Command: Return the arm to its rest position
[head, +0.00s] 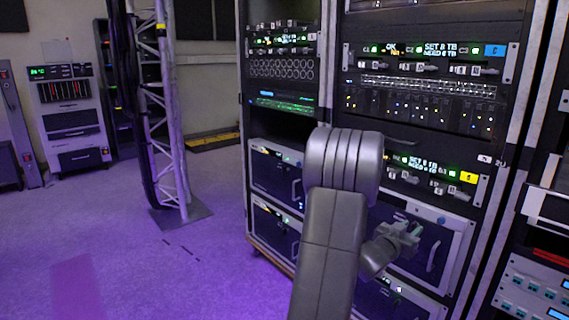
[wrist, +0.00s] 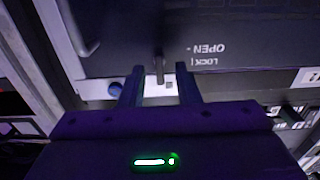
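My arm reaches up from the bottom of the head view and bends down in front of the rack. My gripper (head: 412,236) is in front of a dark lower drawer panel (head: 388,215). In the wrist view, the two fingers of my gripper (wrist: 160,82) stand apart with a gap between them. A small grey latch (wrist: 159,66) shows in that gap, apart from both fingers. Upside-down LOCK and OPEN lettering (wrist: 208,55) is beside it. The fingers grip nothing that I can see. How far the latch is from the fingertips is hard to tell.
The equipment rack (head: 243,120) stands close in front, with drawer handles (head: 434,254) sticking out. A truss tower (head: 172,130) with a black cable stands at left on a base plate. A grey cabinet (head: 73,120) is further back. The purple-lit floor (head: 130,265) at left is clear.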

